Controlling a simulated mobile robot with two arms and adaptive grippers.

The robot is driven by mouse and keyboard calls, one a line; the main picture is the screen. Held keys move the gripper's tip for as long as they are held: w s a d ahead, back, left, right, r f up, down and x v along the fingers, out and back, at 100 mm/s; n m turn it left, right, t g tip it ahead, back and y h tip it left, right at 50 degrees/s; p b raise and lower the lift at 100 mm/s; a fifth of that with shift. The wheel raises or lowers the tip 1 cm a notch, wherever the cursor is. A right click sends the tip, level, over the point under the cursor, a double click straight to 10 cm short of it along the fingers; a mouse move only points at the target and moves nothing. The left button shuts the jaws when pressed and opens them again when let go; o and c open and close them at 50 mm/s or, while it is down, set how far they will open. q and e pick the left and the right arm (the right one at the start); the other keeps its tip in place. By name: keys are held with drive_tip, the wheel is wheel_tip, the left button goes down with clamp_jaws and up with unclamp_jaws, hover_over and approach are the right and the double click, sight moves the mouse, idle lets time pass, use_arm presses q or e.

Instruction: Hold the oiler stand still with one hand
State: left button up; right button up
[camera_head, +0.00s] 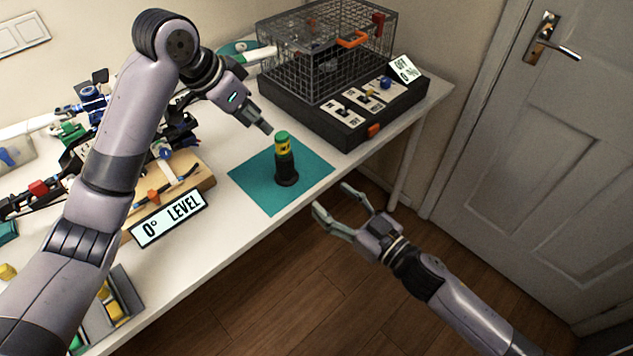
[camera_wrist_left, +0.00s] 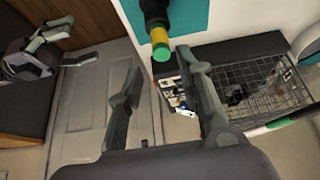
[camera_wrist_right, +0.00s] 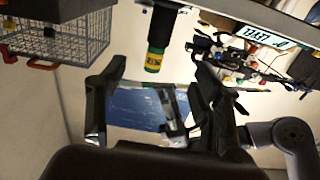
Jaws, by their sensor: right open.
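The oiler stand (camera_head: 286,172) is a black upright base on a teal mat (camera_head: 253,176) near the table's front edge. A yellow and green oiler (camera_head: 283,146) stands upright in it. The stand also shows in the left wrist view (camera_wrist_left: 154,11) and in the right wrist view (camera_wrist_right: 157,32). My left gripper (camera_head: 266,128) is just above and left of the oiler's green top; its fingers are apart and hold nothing. My right gripper (camera_head: 332,199) is open and empty, beyond the table's front edge, to the lower right of the stand and apart from it.
A wire cage (camera_head: 318,62) on a black box with switch panels (camera_head: 352,112) stands behind the mat. A "0° LEVEL" sign (camera_head: 169,217) and a wooden board with wiring lie left. A tray of coloured pieces (camera_head: 118,300) is at the front left. A door (camera_head: 540,150) is at the right.

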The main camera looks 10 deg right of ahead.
sight(278, 137)
drive_tip(key=x, duration=1.7)
drive_tip(key=shift+f, duration=0.1)
drive_tip(key=shift+s+d, duration=0.1)
use_arm(q)
drive_tip(key=shift+o, duration=0.2)
use_arm(e)
drive_tip(key=c, duration=1.3)
use_arm(q)
drive_tip(key=shift+o, duration=1.4)
drive_tip(key=shift+w+d+r+g+y, duration=0.3)
drive_tip(key=shift+d+r+y, duration=0.05)
drive_tip(key=shift+y, duration=0.05)
drive_tip(key=x, duration=1.2)
drive_tip(key=shift+f, duration=0.1)
drive_tip(key=shift+c, duration=0.6)
clamp_jaws()
